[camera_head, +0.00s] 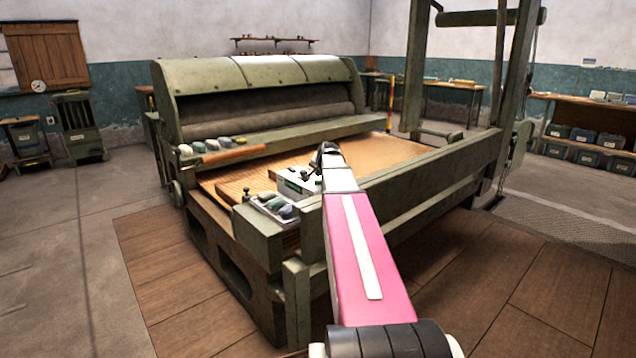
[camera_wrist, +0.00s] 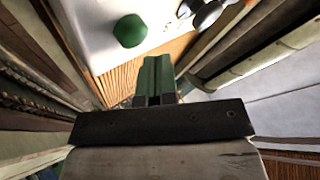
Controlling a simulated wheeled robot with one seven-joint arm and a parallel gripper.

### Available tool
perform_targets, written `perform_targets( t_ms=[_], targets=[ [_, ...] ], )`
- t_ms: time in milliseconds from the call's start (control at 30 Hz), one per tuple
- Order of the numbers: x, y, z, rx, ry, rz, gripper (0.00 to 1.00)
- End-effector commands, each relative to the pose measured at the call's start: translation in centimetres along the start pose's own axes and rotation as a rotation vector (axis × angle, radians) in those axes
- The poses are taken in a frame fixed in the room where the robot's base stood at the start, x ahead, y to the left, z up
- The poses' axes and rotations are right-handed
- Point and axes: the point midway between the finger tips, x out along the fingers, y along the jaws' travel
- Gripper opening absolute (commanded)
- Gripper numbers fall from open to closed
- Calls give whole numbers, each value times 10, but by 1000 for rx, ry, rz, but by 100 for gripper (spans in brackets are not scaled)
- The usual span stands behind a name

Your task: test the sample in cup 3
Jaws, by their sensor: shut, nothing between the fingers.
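My gripper (camera_wrist: 157,62) is shut and empty, its two green fingers together in the wrist view. In the head view its dark end (camera_head: 325,157) is over the machine bed, beside a small white and green box (camera_head: 296,182). In the wrist view a white surface (camera_wrist: 92,30) carries a round green knob or button (camera_wrist: 129,31), just beyond and left of the fingertips; I cannot tell whether they touch. A dark and silver part (camera_wrist: 206,14) shows to the right. I cannot make out any cup marked 3.
A tray (camera_head: 256,206) with several small dark and pale items lies near the bed's front corner. Several pale and coloured lumps (camera_head: 211,146) line the roller's ledge beside an orange-brown rod (camera_head: 234,155). Green machine rails (camera_head: 420,182) border the wooden bed (camera_head: 385,152).

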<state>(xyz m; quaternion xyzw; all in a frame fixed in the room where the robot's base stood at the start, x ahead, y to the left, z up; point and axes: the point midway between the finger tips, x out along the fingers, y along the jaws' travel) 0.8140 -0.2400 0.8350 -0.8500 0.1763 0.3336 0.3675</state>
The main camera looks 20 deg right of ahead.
Motion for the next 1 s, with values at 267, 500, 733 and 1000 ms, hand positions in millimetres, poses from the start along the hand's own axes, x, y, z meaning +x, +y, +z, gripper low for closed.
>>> perform_targets(
  t_ms=[267,500,733,1000],
  targets=[
    [-13,-10,-10,0,1,-1,0],
    [-27,-20,-20,0,1,-1,0],
    [-34,-25,-25,1,0,0,0],
    [-34,-25,-25,0,0,0,0]
  ],
)
